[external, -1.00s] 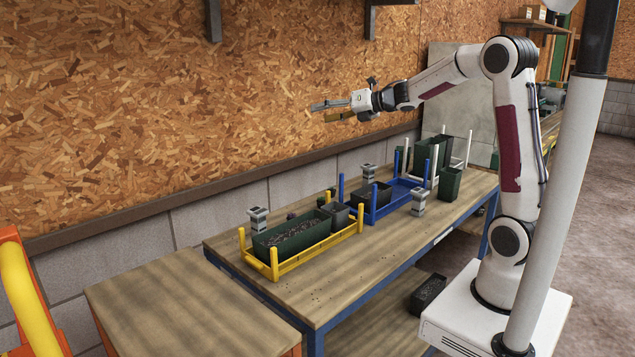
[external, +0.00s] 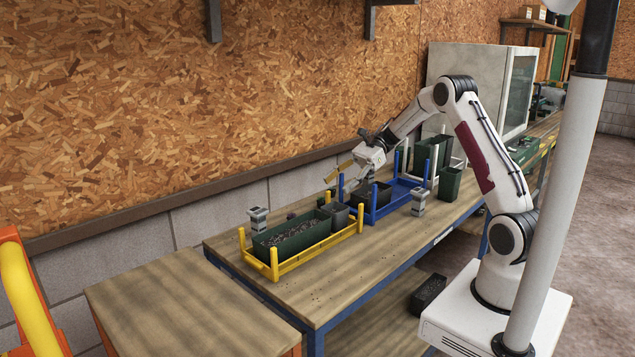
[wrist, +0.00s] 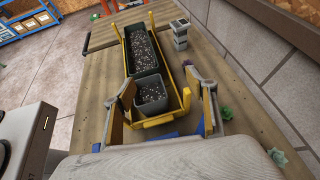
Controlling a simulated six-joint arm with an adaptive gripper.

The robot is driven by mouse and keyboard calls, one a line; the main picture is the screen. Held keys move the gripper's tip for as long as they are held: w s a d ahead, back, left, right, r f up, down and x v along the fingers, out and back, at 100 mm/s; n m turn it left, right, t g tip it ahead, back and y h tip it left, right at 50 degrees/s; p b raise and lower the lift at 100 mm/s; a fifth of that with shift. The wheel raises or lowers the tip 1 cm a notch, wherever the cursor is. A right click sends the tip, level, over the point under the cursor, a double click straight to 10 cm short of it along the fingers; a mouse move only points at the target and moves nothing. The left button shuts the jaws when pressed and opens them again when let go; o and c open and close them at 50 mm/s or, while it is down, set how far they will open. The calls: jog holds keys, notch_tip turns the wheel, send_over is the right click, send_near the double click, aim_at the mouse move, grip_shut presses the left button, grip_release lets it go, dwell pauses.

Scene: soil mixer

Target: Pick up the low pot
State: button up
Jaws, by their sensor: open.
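A small grey pot (external: 340,217) stands at the right end of the yellow rack, and it shows with dark soil in the wrist view (wrist: 152,97). A wide, low black pot (external: 381,194) sits in the blue rack (external: 403,203). I cannot tell which of the two is meant by the low pot. My gripper (external: 340,180) is open and empty, above the table near the left end of the blue rack. In the wrist view its fingers (wrist: 160,80) appear on either side of the grey pot, apparently without touching it.
The yellow rack (external: 307,256) also holds a long green planter (external: 275,251) with soil. Taller dark green pots (external: 449,184) stand at the right. Small grey blocks (external: 258,219) stand on the table. The wall runs close behind; the table's front left is clear.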

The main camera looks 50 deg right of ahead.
aim_at(338, 205)
jog(key=shift+n+g+y, duration=0.3)
jog(key=shift+n+g, duration=0.5)
jog(key=shift+g, duration=0.1)
jog(key=s+f, duration=0.1)
jog(key=s+d+f, duration=0.1)
jog(key=f, duration=0.1)
jog(key=shift+s+f, duration=0.1)
jog(key=shift+s, duration=0.05)
jog(key=shift+f, duration=0.65)
jog(key=shift+a, duration=0.1)
jog(key=shift+x, duration=2.4)
jog(key=shift+s, duration=0.1)
jog(key=c, duration=0.9)
